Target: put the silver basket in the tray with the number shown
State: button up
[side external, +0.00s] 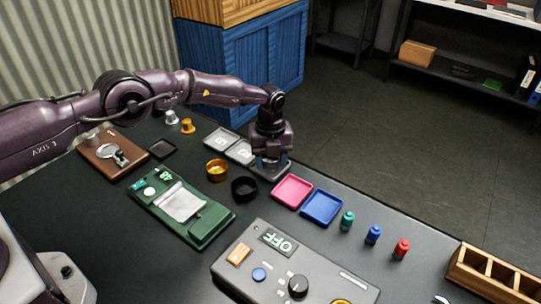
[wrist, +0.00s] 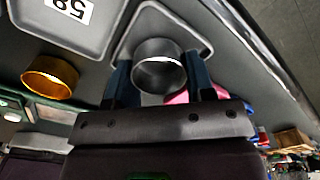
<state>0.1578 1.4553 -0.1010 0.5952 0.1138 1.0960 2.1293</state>
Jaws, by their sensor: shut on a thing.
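My gripper (side external: 270,162) is shut on the silver basket (wrist: 158,70), a round metal cup between its two blue fingers in the wrist view. It is low over the rightmost grey tray (side external: 284,172), whose rim also shows around the basket in the wrist view (wrist: 207,42). I cannot tell whether the basket touches the tray floor. That tray's label is hidden. Two more grey numbered trays, a left one (side external: 207,143) and a middle one (side external: 232,158), lie beside it. The neighbouring tray in the wrist view (wrist: 45,32) reads 58, upside down. A green device (side external: 205,232) shows small lit digits that I cannot read surely.
A gold basket (side external: 216,171) and a black basket (side external: 244,190) stand near the trays. A pink tray (side external: 292,190) and a blue tray (side external: 322,207) lie to the right, then several coloured bottles (side external: 373,235). A grey control box (side external: 270,275) is in front.

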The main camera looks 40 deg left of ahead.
jog(key=o, duration=1)
jog(key=shift+c, duration=0.2)
notch_tip(320, 180, up, 13)
jog(key=shift+r, duration=0.15)
